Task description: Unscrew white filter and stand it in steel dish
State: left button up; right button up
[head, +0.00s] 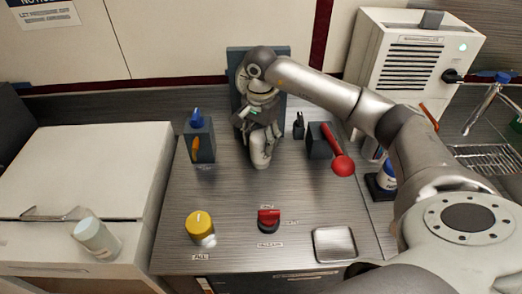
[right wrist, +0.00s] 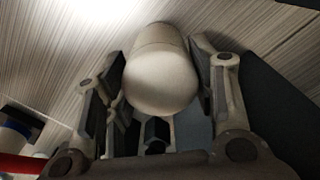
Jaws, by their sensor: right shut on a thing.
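The white filter (head: 261,152) hangs below my right gripper (head: 260,118) in the head view, in front of a dark backing plate (head: 281,58). In the right wrist view the filter (right wrist: 161,82) sits between the two fingers of the right gripper (right wrist: 160,75), which is shut on it. A dark six-sided piece (right wrist: 155,131) shows near the filter's end there. I cannot tell whether the filter is still joined to its mount, as my gripper and arm cover that spot. The steel dish (head: 335,246) lies empty at the counter's front right. My left gripper is not in view.
A red-knobbed lever (head: 342,165) stands just right of the filter. A block with blue and orange handles (head: 202,148) is to the left. A yellow knob (head: 199,224) and a red switch (head: 268,218) are in front. Bare counter lies between the filter and the dish.

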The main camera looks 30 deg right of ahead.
jog(key=n+b, duration=0.2)
jog(key=n, duration=0.2)
jog(key=shift+f+n, duration=0.15)
jog(key=shift+n, duration=1.45)
jog(key=o, duration=0.9)
jog(key=shift+c, duration=0.2)
